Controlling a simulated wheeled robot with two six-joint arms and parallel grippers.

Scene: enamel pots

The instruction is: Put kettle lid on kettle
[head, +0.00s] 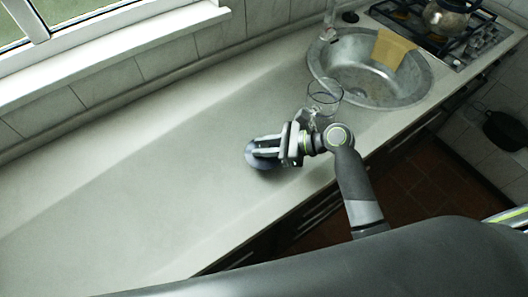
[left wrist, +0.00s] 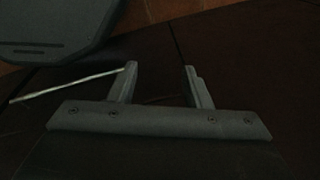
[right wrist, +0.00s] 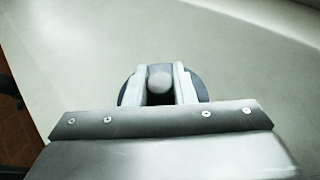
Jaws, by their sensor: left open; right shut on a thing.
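The kettle lid (head: 256,160) is a dark blue-grey disc at the middle of the counter. My right gripper (head: 262,147) is over it. In the right wrist view, my right gripper (right wrist: 159,75) is shut on the round grey knob of the lid (right wrist: 197,88). I cannot tell whether the lid touches the counter. A shiny rounded vessel, which looks like the kettle (head: 447,17), stands on the stove at the top right, cut off by the picture edge. My left gripper (left wrist: 162,72) is open and empty in the dark left wrist view; it is not in the head view.
A clear glass (head: 324,97) stands behind my right wrist, beside the round metal sink (head: 345,88). A yellow cloth or board (head: 393,48) lies across the sink's rim. The stove (head: 478,42) is beyond. The counter's left half (head: 110,190) is clear.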

